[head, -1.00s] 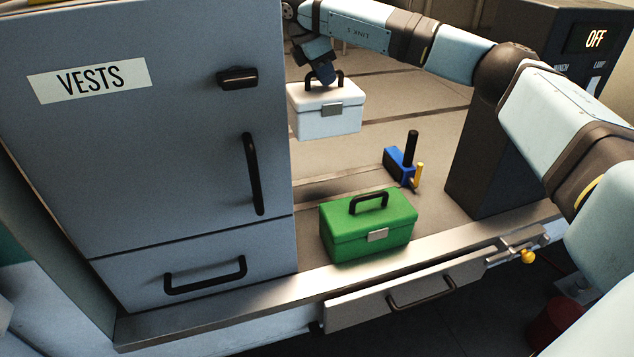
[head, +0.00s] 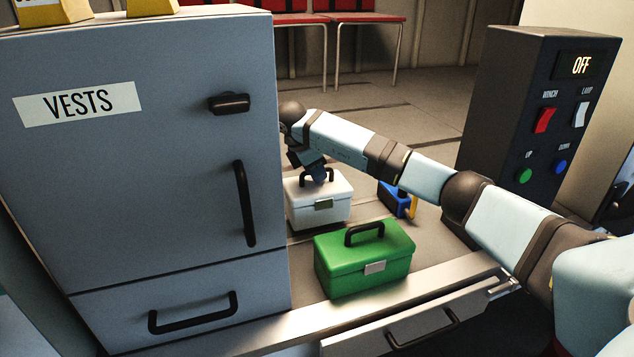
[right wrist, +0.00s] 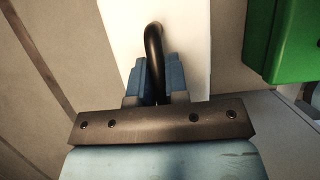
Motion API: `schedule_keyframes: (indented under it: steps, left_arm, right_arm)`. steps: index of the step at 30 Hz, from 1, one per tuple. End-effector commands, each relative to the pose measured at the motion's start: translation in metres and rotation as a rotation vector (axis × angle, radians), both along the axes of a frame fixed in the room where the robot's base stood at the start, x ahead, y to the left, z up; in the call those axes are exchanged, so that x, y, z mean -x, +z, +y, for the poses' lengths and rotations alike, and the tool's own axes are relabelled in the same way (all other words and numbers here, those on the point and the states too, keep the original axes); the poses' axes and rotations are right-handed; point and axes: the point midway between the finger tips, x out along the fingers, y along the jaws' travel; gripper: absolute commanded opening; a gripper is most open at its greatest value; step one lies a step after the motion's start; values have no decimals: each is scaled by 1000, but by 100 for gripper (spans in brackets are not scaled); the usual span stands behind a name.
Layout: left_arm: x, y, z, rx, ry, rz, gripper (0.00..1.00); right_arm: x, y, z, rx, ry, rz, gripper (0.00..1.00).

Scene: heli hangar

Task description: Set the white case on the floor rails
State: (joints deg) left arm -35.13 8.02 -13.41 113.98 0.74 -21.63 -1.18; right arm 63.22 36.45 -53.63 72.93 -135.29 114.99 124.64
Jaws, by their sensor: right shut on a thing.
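The white case (head: 318,205) is upright behind the green case, close to the right side of the vests cabinet. My right gripper (head: 318,177) is shut on its black top handle. In the right wrist view the blue fingers (right wrist: 157,85) close around the black handle, with the white lid (right wrist: 190,40) beneath. The case is at or just above the floor rails (head: 365,222); I cannot tell whether its base touches them. My left gripper is out of view.
The green case (head: 365,260) stands in front, near the metal sill. The vests cabinet (head: 150,150) is close on the left. A blue tool block (head: 393,199) lies to the right, partly behind my arm. A dark control box (head: 535,120) stands further right.

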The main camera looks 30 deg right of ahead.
Motion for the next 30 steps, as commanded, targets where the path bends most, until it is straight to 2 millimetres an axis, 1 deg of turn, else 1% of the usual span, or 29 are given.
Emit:
schedule_keyframes:
  steps: [1,4,6,11,12,14,15,23,26,29,30]
  left_arm:
    - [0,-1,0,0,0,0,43]
    - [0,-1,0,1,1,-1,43]
    - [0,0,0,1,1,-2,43]
    - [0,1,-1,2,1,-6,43]
    - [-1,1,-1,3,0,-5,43]
    - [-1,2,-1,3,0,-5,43]
    - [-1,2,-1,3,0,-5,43]
    - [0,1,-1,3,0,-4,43]
    - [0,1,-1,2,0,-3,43]
    - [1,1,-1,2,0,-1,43]
    - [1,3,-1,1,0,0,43]
  right_arm:
    - [0,-9,0,-2,0,3,0]
    - [0,-21,0,0,-1,2,0]
    - [0,-24,0,-1,1,1,0]
    - [0,-24,0,0,1,1,0]
    - [0,-25,0,-1,1,3,24]
    - [0,-25,0,-1,1,3,37]
    - [0,-25,0,-1,0,2,40]
    - [0,-23,0,0,1,1,40]
    - [-1,-14,3,0,1,-2,40]
    - [-3,1,9,1,2,-3,40]
    - [-4,10,12,2,3,-4,40]
